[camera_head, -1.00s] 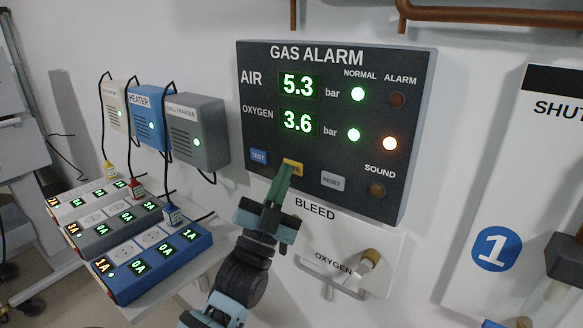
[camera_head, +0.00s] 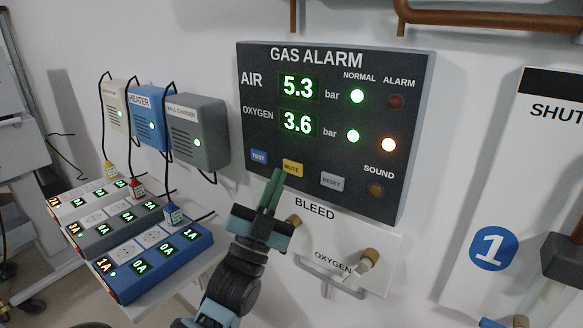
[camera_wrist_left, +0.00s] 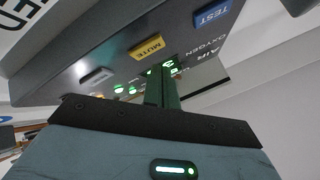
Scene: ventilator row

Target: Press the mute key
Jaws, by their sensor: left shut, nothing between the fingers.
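The yellow MUTE key (camera_head: 292,168) is on the lower part of the dark gas alarm panel (camera_head: 330,150), between the blue TEST key (camera_head: 259,157) and the grey RESET key (camera_head: 332,180). My left gripper (camera_head: 277,174) is shut and empty, its green fingertips just below and left of the MUTE key in the head view. The wrist view shows the MUTE key (camera_wrist_left: 147,47) uncovered, beside the shut fingers (camera_wrist_left: 163,85); the fingers look apart from it. The orange oxygen ALARM lamp (camera_head: 389,144) is lit; the SOUND lamp (camera_head: 376,190) looks dim. My right gripper is not in view.
Below the panel is a white bleed plate with an oxygen valve (camera_head: 368,257). At left are wall-mounted chargers (camera_head: 200,137) with cables to power strips (camera_head: 155,262) on a shelf. Copper pipes (camera_head: 490,18) run above. A numbered shut-off board (camera_head: 505,200) stands at right.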

